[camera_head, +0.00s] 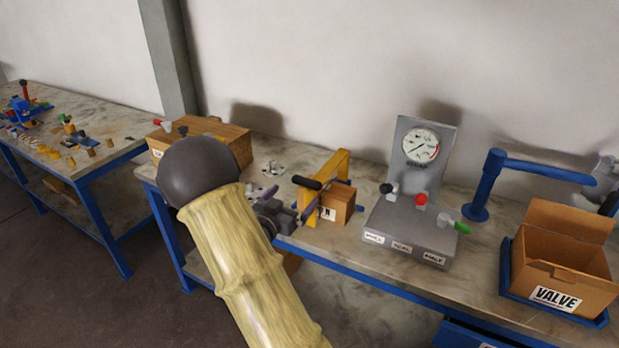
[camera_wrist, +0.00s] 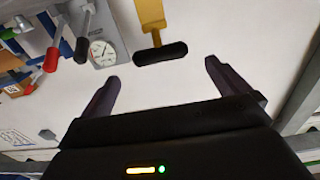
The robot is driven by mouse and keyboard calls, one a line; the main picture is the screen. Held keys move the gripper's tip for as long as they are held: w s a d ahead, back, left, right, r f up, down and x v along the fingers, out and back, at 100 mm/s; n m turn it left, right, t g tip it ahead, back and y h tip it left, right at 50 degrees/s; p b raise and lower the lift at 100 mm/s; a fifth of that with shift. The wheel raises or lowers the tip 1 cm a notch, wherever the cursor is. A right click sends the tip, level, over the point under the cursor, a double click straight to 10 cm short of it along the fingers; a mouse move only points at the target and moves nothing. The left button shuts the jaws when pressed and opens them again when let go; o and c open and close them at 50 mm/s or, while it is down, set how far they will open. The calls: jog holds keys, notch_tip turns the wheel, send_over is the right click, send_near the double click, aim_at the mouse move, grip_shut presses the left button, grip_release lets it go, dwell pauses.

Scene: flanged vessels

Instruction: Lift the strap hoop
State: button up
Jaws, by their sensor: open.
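The strap hoop (camera_head: 342,166) is a yellow band with a black grip (camera_head: 306,183) on its near side. It stands at a small cardboard box (camera_head: 341,205) on the workbench; whether it is fastened to the box I cannot tell. My gripper (camera_head: 288,201) is open and empty, close in front of the hoop on its left side. In the wrist view the black grip (camera_wrist: 160,53) lies across, just beyond and between the two open fingertips (camera_wrist: 162,71), with the yellow strap (camera_wrist: 150,14) behind it. My arm partly hides the bench.
A grey gauge panel (camera_head: 409,226) with coloured levers stands right of the hoop. Further right are a blue post arm (camera_head: 485,185) and an open VALVE box (camera_head: 563,268). A cardboard box (camera_head: 235,138) stands behind my arm. Another bench (camera_head: 100,122) is at far left.

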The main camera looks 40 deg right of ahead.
aim_at(310, 180)
jog(key=p+x, duration=0.2)
jog(key=x, duration=0.8)
jog(key=shift+d, duration=0.1)
jog(key=shift+w+r, duration=0.1)
jog(key=c, duration=1.3)
